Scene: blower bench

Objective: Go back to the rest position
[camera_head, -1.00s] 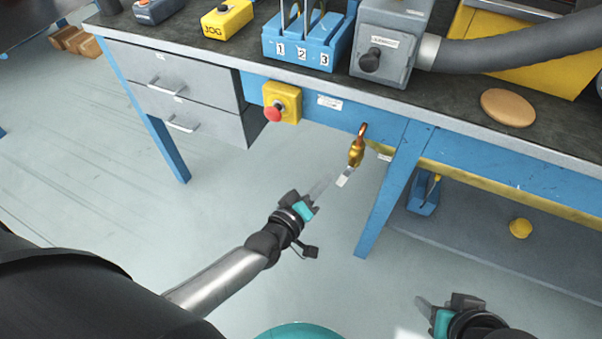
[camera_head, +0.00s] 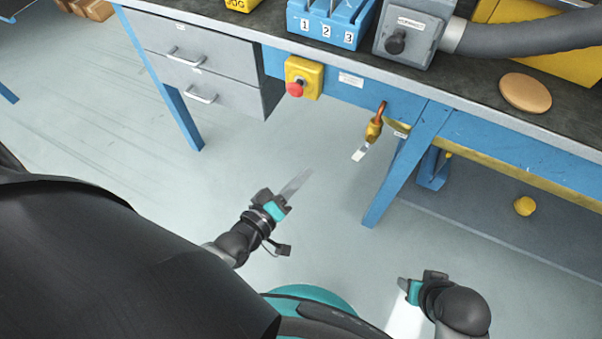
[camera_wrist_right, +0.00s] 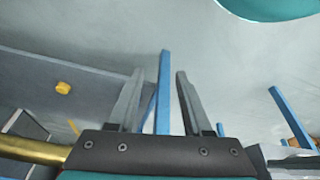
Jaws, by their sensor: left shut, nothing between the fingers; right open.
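My left gripper (camera_head: 293,186) is shut and empty in the head view. It is over the floor in front of the bench, apart from the drawers and the bench's blue front rail. My right gripper (camera_head: 404,284) is at the lower right of the head view, low in front of the bench. In the right wrist view its two fingers (camera_wrist_right: 155,100) stand apart with nothing held between them. A blue bench leg shows beyond the fingers there.
The blue bench (camera_head: 455,140) runs across the top right. A red button on a yellow box (camera_head: 306,78) and a brass fitting with a tag (camera_head: 374,130) sit at its front. A round wooden disc (camera_head: 525,92) lies on top. The floor (camera_head: 330,230) before it is clear.

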